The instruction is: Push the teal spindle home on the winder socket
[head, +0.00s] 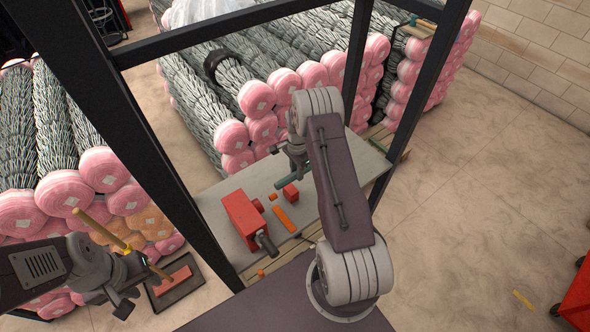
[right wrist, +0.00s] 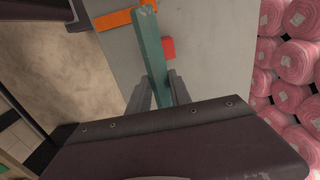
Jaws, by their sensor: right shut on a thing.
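The teal spindle (head: 287,183) is held in my right gripper (head: 298,165) above the grey bench in the head view. In the right wrist view the spindle (right wrist: 152,50) runs as a long bar between the two fingers of the gripper (right wrist: 160,92). The red winder (head: 240,218) stands on the bench to the left of the spindle, apart from it in the picture. A short red stub (head: 257,205) shows at its right side; I cannot tell whether this is the socket. My left gripper (head: 126,297) is low at the left, away from the bench; its jaw state is unclear.
A red cube (head: 291,193) and an orange bar (head: 286,218) lie on the bench (head: 222,196). Dark frame posts (head: 358,60) surround it. A wooden-handled tool (head: 98,229) and a dark tray (head: 158,292) are by my left gripper. Pink-ended rolls (head: 235,137) are stacked behind.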

